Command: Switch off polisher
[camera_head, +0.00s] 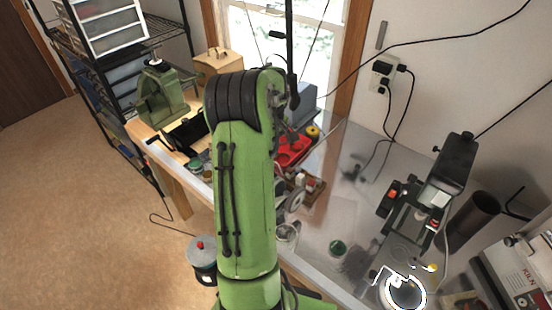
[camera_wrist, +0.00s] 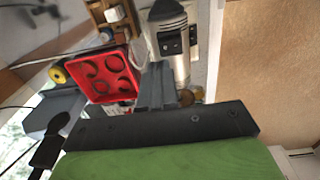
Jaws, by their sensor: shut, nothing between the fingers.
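In the wrist view, a grey rounded machine that looks like the polisher (camera_wrist: 168,22) stands at the top middle, with a black switch plate (camera_wrist: 171,43) on its side. In the head view my green arm covers most of that spot; a pale wheel (camera_head: 294,202) shows just right of the arm. My gripper (camera_wrist: 157,72) is shut and empty in the wrist view. Its fingers point toward the machine and overlap its lower part in the picture. I cannot tell whether they touch it. The switch's setting is too small to read. The gripper is hidden in the head view.
A black bench machine with red buttons (camera_head: 432,195) stands on the metal bench (camera_head: 345,205) at right. A green vise-like tool (camera_head: 160,95) stands at left. Open floor (camera_head: 90,220) lies left.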

